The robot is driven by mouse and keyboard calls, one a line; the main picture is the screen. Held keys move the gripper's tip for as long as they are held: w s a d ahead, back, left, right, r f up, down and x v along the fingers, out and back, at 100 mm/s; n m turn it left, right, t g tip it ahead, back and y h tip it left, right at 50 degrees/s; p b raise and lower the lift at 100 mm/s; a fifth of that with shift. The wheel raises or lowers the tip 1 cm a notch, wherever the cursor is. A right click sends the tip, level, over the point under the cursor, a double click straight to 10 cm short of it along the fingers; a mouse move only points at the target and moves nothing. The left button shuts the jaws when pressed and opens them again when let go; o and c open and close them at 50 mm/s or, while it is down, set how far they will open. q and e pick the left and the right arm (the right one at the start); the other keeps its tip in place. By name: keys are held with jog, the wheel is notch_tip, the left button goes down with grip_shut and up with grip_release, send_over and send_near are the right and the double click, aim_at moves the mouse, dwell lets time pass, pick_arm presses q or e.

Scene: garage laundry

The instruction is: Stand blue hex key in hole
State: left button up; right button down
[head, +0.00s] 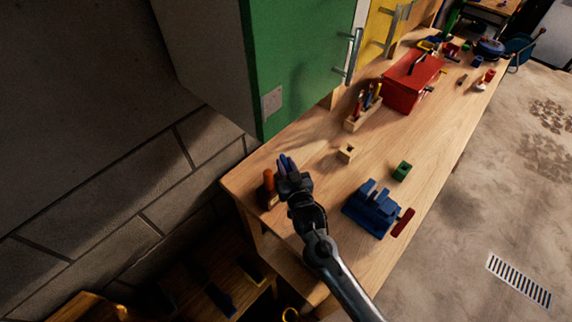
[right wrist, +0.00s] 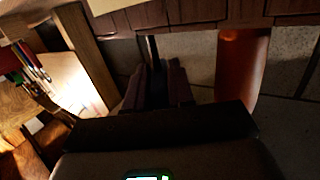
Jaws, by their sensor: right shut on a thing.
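My right gripper (head: 284,164) is at the near left end of the workbench, beside an upright orange handle (head: 268,180). Its jaws are shut on a thin dark upright bar, which I take for the blue hex key (right wrist: 151,52); shadow makes its colour hard to read. The right wrist view shows the gripper fingers (right wrist: 156,88) on either side of it. A wooden piece (right wrist: 190,14) spans the top there, with the orange handle (right wrist: 243,65) to the right. I cannot tell whether the key's end is in a hole. My left gripper is not in view.
A small wooden block (head: 345,152) with a dark opening, a green block (head: 402,170) and a blue vise (head: 372,210) stand on the bench (head: 430,125). A tool holder (head: 362,118) and a red toolbox (head: 410,82) are farther back. A green cabinet (head: 300,60) overhangs the left side.

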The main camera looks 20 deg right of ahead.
jog(key=shift+f+b, duration=0.6)
jog(key=shift+f, duration=0.75)
jog(key=c, duration=0.9)
grip_release()
jog(key=shift+f, duration=0.1)
jog(key=s+r, duration=0.1)
jog(key=s, duration=0.9)
jog(key=shift+s+a, duration=0.3)
jog(key=shift+s, duration=0.05)
